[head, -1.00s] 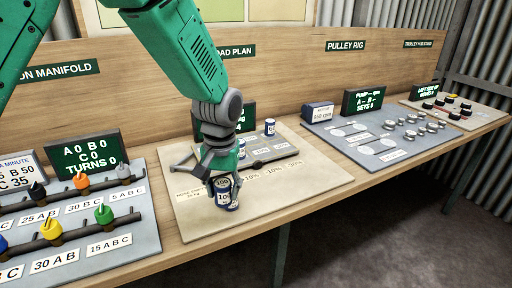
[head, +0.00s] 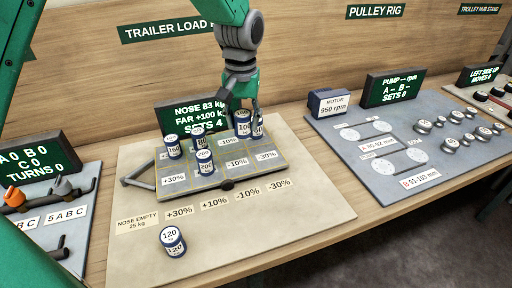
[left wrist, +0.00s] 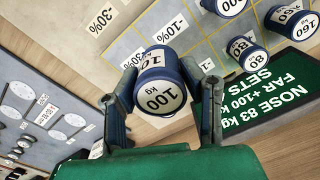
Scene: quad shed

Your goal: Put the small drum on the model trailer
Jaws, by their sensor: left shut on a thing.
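The model trailer (head: 208,186) is a flat grey deck with a yellow grid, lying on a beige board. My left gripper (head: 243,108) is over its far right part, shut on a blue drum (left wrist: 160,98) marked 100 kg. In the head view this drum (head: 242,124) is at the deck's back right; I cannot tell whether it touches the deck. Drums marked 160 (head: 173,148), 80 (head: 198,136) and 200 (head: 205,163) stand on the trailer's left half. My right gripper is out of view.
A drum marked 120 (head: 172,242) stands on the board in front of the trailer. A green display (head: 192,118) stands behind it, reading NOSE 83 kg, FAR +100 kg, SETS 4. A grey pulley panel (head: 385,150) lies to the right. The deck's front right is clear.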

